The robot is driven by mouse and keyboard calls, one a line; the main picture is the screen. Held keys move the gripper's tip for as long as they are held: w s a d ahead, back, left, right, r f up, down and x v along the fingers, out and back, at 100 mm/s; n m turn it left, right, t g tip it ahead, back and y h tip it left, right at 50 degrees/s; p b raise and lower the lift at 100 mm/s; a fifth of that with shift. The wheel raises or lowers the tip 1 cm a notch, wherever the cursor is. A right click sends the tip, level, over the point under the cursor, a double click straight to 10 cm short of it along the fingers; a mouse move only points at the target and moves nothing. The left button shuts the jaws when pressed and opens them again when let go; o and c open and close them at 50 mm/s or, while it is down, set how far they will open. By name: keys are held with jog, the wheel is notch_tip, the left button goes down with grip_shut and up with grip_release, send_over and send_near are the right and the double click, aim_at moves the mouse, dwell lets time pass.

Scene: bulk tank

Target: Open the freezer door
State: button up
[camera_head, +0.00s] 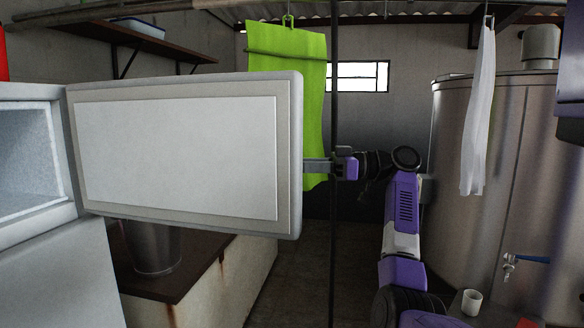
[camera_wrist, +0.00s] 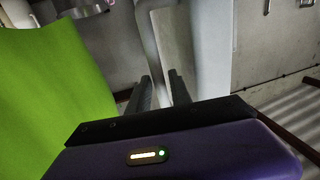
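The freezer door (camera_head: 180,155) is the upper door of a white freezer (camera_head: 62,270). It stands swung wide open, its pale inner panel facing the head camera. The open compartment (camera_head: 25,160) shows at the left edge. My gripper (camera_head: 312,165) is at the door's free right edge, and its fingertips look partly hidden by that edge. In the wrist view, the two dark fingers (camera_wrist: 160,90) are apart with a gap between them. The pale door (camera_wrist: 210,55) rises just beyond them. I cannot tell whether the fingers touch it.
A green cloth (camera_head: 290,65) hangs behind the door edge, close to my gripper. A thin dark pole (camera_head: 333,250) stands beside it. A large steel tank (camera_head: 520,170) and a white cloth (camera_head: 478,115) are at right. A counter with a metal bucket (camera_head: 153,247) sits below the door.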

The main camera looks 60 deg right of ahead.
jog(key=shift+b+v, duration=0.3)
jog(key=shift+v, duration=2.5)
jog(key=shift+w, duration=0.1)
